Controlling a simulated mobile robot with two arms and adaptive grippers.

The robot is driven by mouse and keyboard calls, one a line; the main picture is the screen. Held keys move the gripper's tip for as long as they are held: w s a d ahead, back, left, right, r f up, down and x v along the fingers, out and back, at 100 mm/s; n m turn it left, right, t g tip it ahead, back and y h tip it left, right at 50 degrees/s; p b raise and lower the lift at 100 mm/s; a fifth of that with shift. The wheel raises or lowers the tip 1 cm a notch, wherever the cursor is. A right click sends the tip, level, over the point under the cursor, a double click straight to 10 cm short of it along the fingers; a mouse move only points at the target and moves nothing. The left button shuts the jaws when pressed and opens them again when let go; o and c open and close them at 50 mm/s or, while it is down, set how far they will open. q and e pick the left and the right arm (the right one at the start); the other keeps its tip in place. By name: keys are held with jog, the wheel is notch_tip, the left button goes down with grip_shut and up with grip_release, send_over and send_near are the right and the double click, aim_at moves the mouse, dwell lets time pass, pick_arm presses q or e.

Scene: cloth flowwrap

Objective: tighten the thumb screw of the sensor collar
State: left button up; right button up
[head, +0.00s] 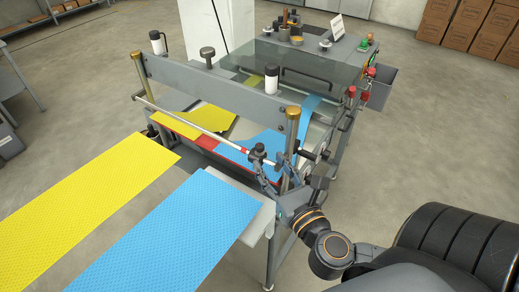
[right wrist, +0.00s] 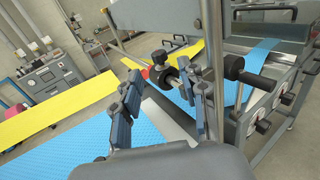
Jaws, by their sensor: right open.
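The sensor collar (head: 257,158) sits on the pale horizontal rod that crosses the front of the machine. Its dark thumb screw (head: 258,149) stands on top of it. In the right wrist view a dark knob (right wrist: 158,57), which looks like this screw, shows on the collar beyond my fingertips. My right gripper (head: 270,172) is beside the collar, at the right end of the rod. In the right wrist view its two fingers (right wrist: 165,88) are apart with nothing between their pads. I cannot tell whether a finger touches the collar. My left gripper is out of view.
A brass-topped post (head: 292,125) stands close to the right of my gripper. Another dark knob (right wrist: 233,67) juts from the machine at right. Yellow (head: 80,200) and blue (head: 180,235) webs run out at the front. A grey crossbeam (head: 225,85) spans above the rod.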

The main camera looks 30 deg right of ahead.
aim_at(262, 151)
jog(key=w, duration=0.1)
jog(key=w+p, duration=0.1)
jog(key=w, duration=0.1)
jog(key=w+d+p, duration=0.1)
jog(key=w, duration=0.1)
jog(key=shift+w+r, duration=0.1)
jog(key=shift+r, duration=0.1)
jog(key=shift+w+f, duration=0.15)
jog(key=shift+w, duration=0.45)
grip_shut()
